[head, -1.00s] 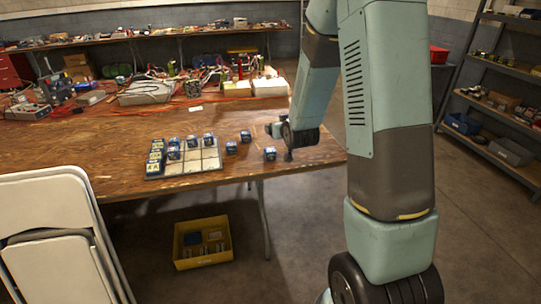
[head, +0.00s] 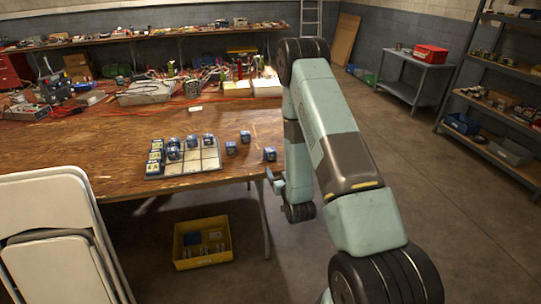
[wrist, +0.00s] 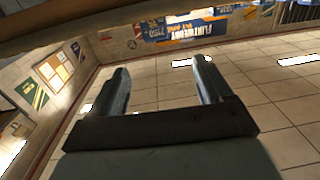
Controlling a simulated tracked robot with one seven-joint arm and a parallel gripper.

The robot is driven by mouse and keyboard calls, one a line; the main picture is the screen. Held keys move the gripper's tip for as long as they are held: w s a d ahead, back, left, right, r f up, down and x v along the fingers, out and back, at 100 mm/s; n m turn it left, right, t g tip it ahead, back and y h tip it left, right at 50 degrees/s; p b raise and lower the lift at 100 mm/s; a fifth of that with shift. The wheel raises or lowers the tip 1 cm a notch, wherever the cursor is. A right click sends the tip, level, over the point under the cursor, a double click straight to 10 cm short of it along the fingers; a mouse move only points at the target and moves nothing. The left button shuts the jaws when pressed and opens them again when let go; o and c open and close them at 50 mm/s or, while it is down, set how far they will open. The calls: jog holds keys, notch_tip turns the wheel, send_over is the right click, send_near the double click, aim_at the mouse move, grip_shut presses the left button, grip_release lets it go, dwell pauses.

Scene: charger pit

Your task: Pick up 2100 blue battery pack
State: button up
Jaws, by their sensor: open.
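Several more stand in and along a grid tray (head: 211,160). Labels are too small to read, so I cannot tell which is 2100. My gripper (head: 271,177) is at the table's right front corner, low beside the edge, apart from the packs. In the wrist view my gripper (wrist: 162,66) has its two fingers wide apart with nothing between them. No pack shows there.
The wooden table (head: 110,140) ends just left of my arm. A yellow bin (head: 203,262) sits on the floor beneath it. Folded white chairs (head: 50,220) stand at the left front. Shelves (head: 500,110) and a grey cart (head: 415,80) are at right, with open floor between.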

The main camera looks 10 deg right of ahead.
aim_at(272, 153)
jog(key=w, duration=0.8)
jog(key=shift+w+a+f, duration=0.1)
jog(key=shift+a, duration=0.05)
jog(key=shift+w+d, duration=0.2)
jog(key=shift+w, duration=2.55)
jog(key=c, duration=1.2)
